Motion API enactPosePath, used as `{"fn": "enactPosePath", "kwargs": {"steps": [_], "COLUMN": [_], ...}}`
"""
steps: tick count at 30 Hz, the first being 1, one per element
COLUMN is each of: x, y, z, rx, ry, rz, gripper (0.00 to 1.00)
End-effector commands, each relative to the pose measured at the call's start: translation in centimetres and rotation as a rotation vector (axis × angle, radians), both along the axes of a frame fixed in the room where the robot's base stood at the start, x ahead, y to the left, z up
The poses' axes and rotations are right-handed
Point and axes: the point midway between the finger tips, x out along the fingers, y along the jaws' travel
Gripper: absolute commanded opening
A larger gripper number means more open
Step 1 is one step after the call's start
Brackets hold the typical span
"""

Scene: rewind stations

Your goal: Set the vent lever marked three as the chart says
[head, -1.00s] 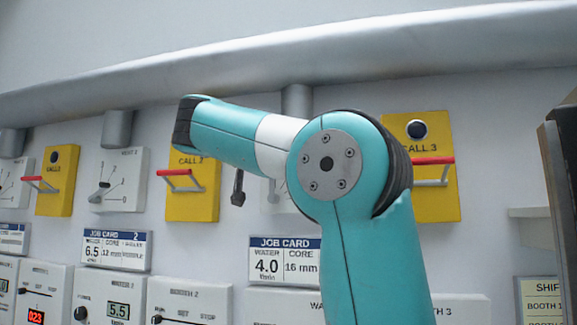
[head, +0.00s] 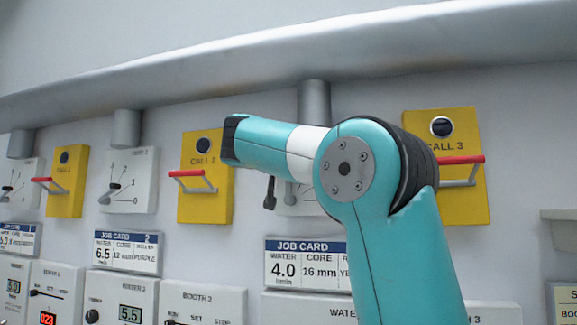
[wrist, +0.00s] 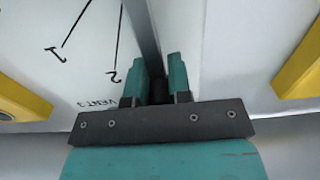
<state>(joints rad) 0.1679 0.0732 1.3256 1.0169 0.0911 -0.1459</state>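The vent 3 panel (wrist: 100,65) fills much of the wrist view upside down, with marks 1 and 2 readable. A grey bar, apparently the vent lever (wrist: 142,30), comes down from the top edge, just right of the 2 mark. It runs between the two teal fingers of my gripper (wrist: 158,75). A dark part sits between the finger bases. I cannot tell whether the fingers press on the bar. In the head view my arm covers most of the vent 3 panel (head: 298,203). A sign (head: 570,300) is cut off at the lower right; no vent settings are readable.
Yellow call boxes with red-gripped handles, call 2 (head: 205,208) and call 3 (head: 465,205), flank the vent 3 panel. A job card (head: 305,262) reading water 4.0, core 16 mm is below. A grey duct (head: 300,62) runs above.

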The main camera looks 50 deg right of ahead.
Motion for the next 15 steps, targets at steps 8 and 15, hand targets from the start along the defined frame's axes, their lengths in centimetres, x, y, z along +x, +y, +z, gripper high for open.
{"fn": "enactPosePath", "kwargs": {"steps": [8, 15], "x": [-0.07, -0.66], "y": [-0.01, -0.24], "z": [-0.06, -0.37], "rx": [0.002, 0.03], "ry": [-0.006, -0.073], "rz": [0.0, 0.0], "gripper": [0.0, 0.0]}}
